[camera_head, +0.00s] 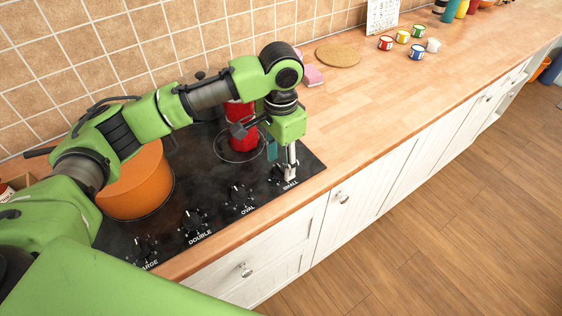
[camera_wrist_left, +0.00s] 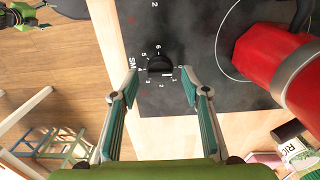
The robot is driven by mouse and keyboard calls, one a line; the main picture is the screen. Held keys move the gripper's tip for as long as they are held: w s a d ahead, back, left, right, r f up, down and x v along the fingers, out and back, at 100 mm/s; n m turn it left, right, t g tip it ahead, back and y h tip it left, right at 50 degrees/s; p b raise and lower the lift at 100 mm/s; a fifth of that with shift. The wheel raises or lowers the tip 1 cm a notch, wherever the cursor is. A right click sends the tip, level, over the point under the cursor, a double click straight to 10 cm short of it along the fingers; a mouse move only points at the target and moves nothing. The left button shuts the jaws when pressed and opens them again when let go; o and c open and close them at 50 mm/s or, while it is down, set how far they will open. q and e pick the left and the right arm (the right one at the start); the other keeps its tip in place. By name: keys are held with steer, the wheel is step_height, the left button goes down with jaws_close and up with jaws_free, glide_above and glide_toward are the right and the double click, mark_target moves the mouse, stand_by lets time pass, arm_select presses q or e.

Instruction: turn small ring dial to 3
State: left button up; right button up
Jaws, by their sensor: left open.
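The small ring dial (camera_wrist_left: 160,64) is a black knob with white numbers around it, on the black hob near its edge. In the wrist view its white mark lies on the lower right side, near the 0 and 1; the exact setting is hard to read. My left gripper (camera_wrist_left: 159,77) is open, its two fingertips either side of the dial in that view; I cannot tell if they touch it. In the head view the left gripper (camera_head: 290,166) points down above the SMALL label, and the arm hides most of the dial. My right gripper is not in view.
The hob (camera_head: 195,180) has other dials along its front edge. A red pot (camera_head: 240,128) stands close behind the gripper, and an orange pot (camera_head: 138,185) stands at the left. Small colored cups (camera_head: 386,43) stand far back. The wooden counter (camera_head: 370,100) right of the hob is mostly clear.

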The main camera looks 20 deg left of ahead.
arm_select(q)
steer(key=shift+f, duration=0.7)
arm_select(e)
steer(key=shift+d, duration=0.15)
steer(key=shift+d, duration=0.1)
arm_select(q)
steer(key=c, duration=1.1)
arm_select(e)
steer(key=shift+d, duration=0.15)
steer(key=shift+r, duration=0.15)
